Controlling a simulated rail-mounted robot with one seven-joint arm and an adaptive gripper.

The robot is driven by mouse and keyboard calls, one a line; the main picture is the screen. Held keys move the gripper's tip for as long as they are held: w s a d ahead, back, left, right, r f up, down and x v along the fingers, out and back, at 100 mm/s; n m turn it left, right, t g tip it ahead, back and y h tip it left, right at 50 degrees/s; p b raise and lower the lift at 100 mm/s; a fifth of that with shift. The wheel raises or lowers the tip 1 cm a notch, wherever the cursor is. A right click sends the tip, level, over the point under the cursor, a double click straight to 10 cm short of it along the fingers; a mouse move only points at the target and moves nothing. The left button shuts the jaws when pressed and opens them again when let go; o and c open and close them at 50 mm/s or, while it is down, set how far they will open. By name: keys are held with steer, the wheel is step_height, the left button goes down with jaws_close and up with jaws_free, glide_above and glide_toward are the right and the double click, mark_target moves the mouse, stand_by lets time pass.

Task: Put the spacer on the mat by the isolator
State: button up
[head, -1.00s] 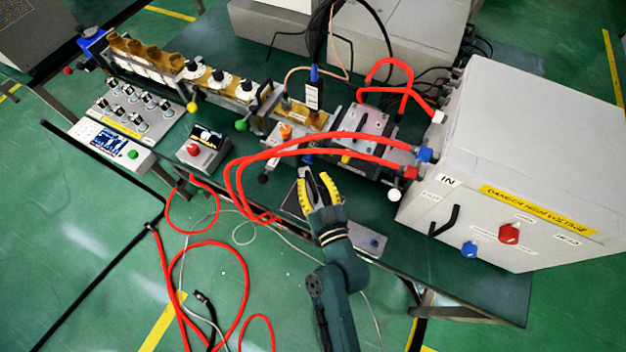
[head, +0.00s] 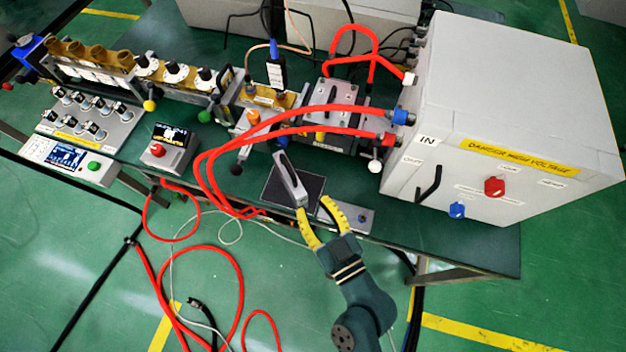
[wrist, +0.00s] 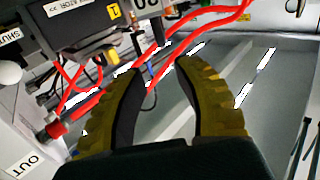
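The spacer, a long grey metal piece with a dark slot (head: 290,180), rests tilted across the dark square mat (head: 313,186) at the bench's front edge. The isolator, a grey block with red cables over it (head: 343,97), stands behind the mat; its dark labelled front shows at the upper left of the wrist view (wrist: 75,32). My gripper (head: 318,222) has yellow fingers spread apart, at the near end of the spacer. One finger overlaps that end in the head view; I cannot tell if they touch. The wrist view shows nothing held between the fingertips (wrist: 158,68).
Red cables (head: 290,118) arch over the bench behind the mat. The high-voltage cabinet (head: 510,110) fills the right side. A control box (head: 170,145) stands to the left.

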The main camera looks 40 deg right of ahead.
steer(key=w+a+r+n+t+y, duration=0.1)
steer(key=w+a+r, duration=0.15)
steer(key=r, duration=0.65)
steer(key=w+a+r+n+t+y, duration=0.1)
steer(key=w+r, duration=0.2)
steer(key=r, duration=0.5)
steer(key=w+a+r+n+t+y, duration=0.1)
steer(key=w+a+r+n+y, duration=0.15)
steer(key=r, duration=0.65)
step_height(320, 180, up, 12)
steer(key=s+m+t+h, duration=0.1)
steer(key=s+m+h, duration=0.1)
steer(key=m, duration=0.1)
steer(key=shift+s+a+f+t+h, duration=0.15)
steer(key=shift+s+t+h, duration=0.15)
steer(key=shift+s+h, duration=0.05)
step_height(320, 180, up, 37)
steer(key=p, duration=3.7)
steer(key=shift+m, duration=0.25)
